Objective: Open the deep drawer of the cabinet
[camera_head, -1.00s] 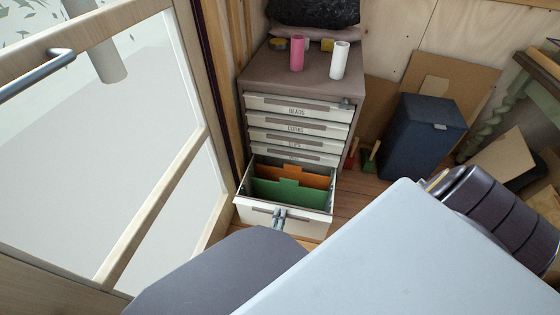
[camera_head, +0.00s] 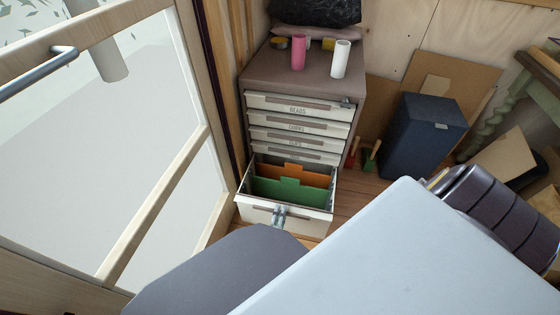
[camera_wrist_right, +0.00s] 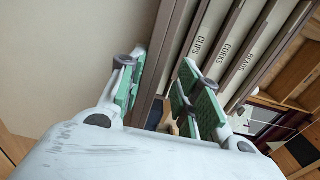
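The cabinet (camera_head: 300,72) stands against the back wall, with several labelled shallow drawers. Below them the deep drawer (camera_head: 312,222) is pulled well out, showing green (camera_head: 290,192) and orange (camera_head: 305,175) folders inside. I see nothing clamped between the pads. I cannot tell whether they touch the drawer. My left gripper is not in view.
A pink cup (camera_head: 298,53) and a white cylinder (camera_head: 340,59) stand on the cabinet. A dark blue box (camera_head: 422,137) and cardboard panels (camera_head: 458,82) are at the right. A glazed door (camera_head: 150,160) stands close at the left. A strip of floor (camera_head: 358,200) shows beside the drawer.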

